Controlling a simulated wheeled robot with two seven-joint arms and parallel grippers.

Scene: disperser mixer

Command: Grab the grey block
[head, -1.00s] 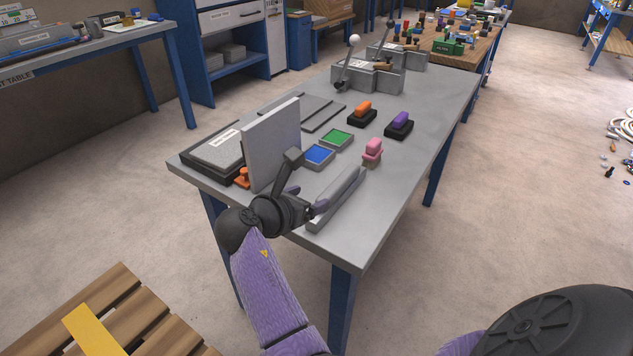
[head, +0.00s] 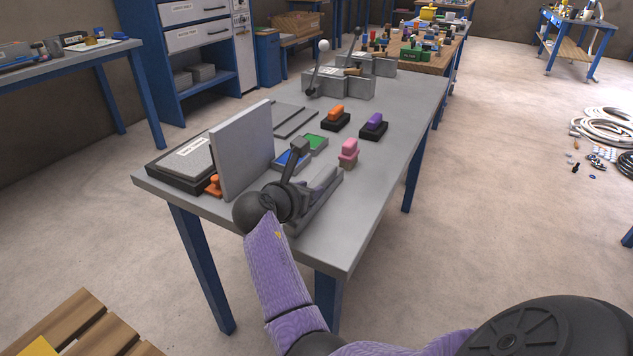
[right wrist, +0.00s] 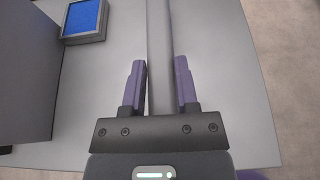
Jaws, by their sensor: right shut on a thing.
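The grey block is a long, narrow bar (head: 318,206) on the near right part of the grey workbench (head: 345,240). In the right wrist view the block (right wrist: 160,25) runs straight between the purple fingers. My right gripper (head: 322,180) is down at the block with its fingers on both sides, shut on it; the fingers also show in the right wrist view (right wrist: 160,75). The gripper and wrist hide part of the block in the head view. I cannot tell whether the block is off the bench. My left gripper is not in view.
An upright grey panel (head: 243,150) stands close left of my right gripper. A blue pad (right wrist: 84,18), a green pad (head: 315,142) and a pink-handled piece (head: 348,152) are near. Orange (head: 336,115) and purple (head: 374,122) handled pieces sit farther back. Clear bench lies to the right.

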